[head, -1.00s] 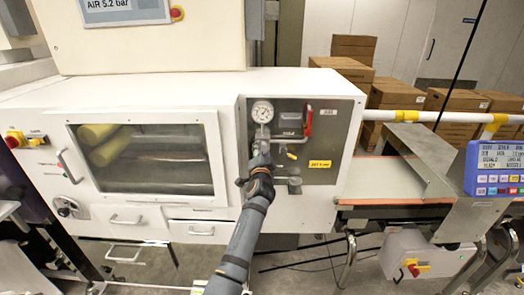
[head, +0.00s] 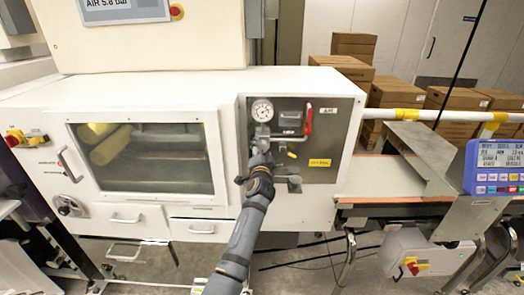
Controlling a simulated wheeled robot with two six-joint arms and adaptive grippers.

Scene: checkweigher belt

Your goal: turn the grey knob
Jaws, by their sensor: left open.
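My left gripper (head: 259,155) reaches up from the bottom of the head view to the grey panel. Its fingers are open and sit just below the round pressure gauge (head: 262,110). Grey metal regulator parts (head: 262,131) show between the gauge and the fingertips. The grey knob seems to be at the fingertips, largely covered by the gripper, and I cannot tell whether the fingers touch it. The display at the top left (head: 125,5) reads AIR 5.8 bar. My right gripper is not in view.
A red-handled valve (head: 308,121), a small yellow lever (head: 291,154) and a grey fitting (head: 294,183) lie close to the right of my gripper. The white cabinet (head: 140,213) fills the left. The belt (head: 385,178) runs to the right, with cardboard boxes (head: 395,92) behind.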

